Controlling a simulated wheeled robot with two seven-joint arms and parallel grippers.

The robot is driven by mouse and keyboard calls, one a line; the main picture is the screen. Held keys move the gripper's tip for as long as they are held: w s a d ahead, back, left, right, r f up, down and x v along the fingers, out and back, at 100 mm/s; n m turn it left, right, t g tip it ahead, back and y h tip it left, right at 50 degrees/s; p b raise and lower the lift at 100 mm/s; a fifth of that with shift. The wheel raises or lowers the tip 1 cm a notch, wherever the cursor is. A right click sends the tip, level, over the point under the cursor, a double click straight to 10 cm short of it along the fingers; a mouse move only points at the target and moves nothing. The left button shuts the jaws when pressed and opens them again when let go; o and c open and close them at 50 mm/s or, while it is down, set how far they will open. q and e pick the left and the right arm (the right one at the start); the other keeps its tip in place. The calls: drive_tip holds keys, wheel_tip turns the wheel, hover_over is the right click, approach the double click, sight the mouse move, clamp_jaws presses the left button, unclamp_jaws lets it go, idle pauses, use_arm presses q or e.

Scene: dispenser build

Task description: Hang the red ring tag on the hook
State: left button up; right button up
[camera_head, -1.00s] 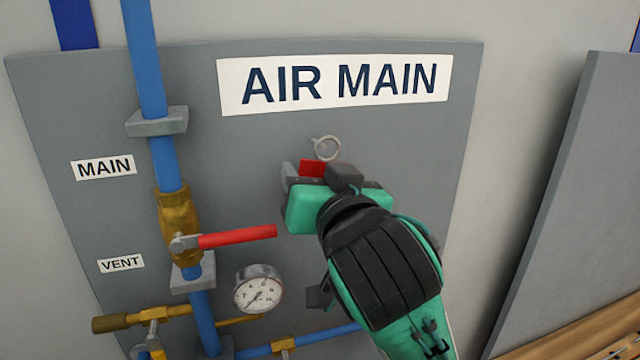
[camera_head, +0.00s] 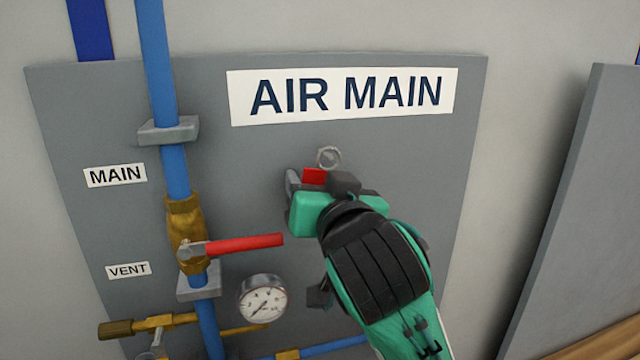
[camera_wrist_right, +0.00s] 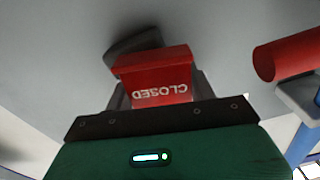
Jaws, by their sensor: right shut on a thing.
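The red tag (camera_head: 313,176) is between the fingers of my right gripper (camera_head: 322,182), in front of the grey panel. My left gripper is not in view.
A red valve handle (camera_head: 243,244) sticks out left of my right gripper. The "AIR MAIN" label (camera_head: 343,93) is above. The panel right of the ring is clear.

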drive_tip(key=shift+w+f, duration=0.15)
drive_tip(key=shift+f, duration=0.1)
drive_tip(key=o, duration=1)
drive_tip(key=shift+a, duration=0.1)
drive_tip(key=shift+c, duration=0.2)
drive_tip(key=shift+o, duration=0.4)
drive_tip(key=shift+a, duration=0.3)
drive_tip(key=shift+d, duration=0.1)
